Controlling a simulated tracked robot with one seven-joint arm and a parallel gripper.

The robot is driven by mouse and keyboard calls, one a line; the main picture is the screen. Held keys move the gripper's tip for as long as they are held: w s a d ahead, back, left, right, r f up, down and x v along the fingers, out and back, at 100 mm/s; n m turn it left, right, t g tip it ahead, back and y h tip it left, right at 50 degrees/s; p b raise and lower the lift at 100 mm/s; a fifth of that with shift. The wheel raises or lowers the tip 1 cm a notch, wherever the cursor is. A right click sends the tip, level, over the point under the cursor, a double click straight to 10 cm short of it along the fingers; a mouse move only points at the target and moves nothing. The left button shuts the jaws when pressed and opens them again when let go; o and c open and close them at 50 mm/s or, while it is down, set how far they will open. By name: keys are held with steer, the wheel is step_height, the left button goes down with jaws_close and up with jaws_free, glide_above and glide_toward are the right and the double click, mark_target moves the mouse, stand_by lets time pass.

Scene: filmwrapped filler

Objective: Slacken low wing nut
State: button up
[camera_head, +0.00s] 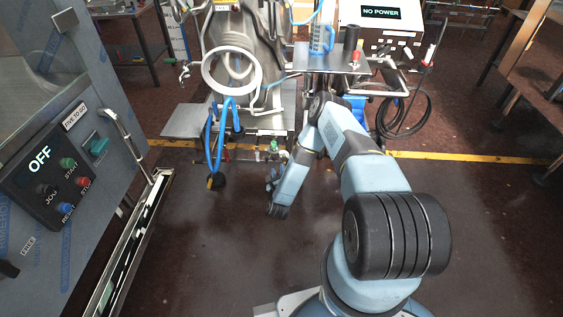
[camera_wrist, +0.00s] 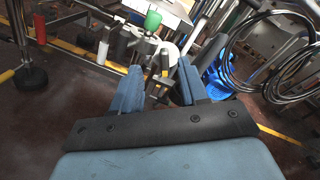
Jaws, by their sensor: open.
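My gripper (camera_head: 273,178) is low in front of the stainless machine (camera_head: 240,30), near the floor. In the wrist view my gripper (camera_wrist: 160,67) is open, with its two blue fingers apart. A small grey metal fitting (camera_wrist: 163,77) shows in the gap between the fingers, beyond or between the tips; I cannot tell which. It has upright bars and may carry the low wing nut, but no wing shape is clear. A green knob or cap (camera_wrist: 153,19) stands above it; the green part also shows in the head view (camera_head: 274,145).
A white cylinder (camera_wrist: 102,52) and a red one (camera_wrist: 40,28) are left of the fitting. Coiled black hoses (camera_head: 405,112) hang right of the machine. Blue hoses (camera_head: 212,145) hang left. A control cabinet (camera_head: 45,170) reads OFF. The front floor is clear.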

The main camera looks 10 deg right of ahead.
mark_target(282, 160)
steer(key=s+f+m+h, duration=0.1)
steer(key=s+f+m, duration=0.1)
steer(key=s+f, duration=0.15)
steer(key=x, duration=1.3)
steer(key=shift+w+d+r, duration=0.1)
steer(key=shift+d+r, duration=0.2)
steer(key=shift+r, duration=0.05)
jaws_close()
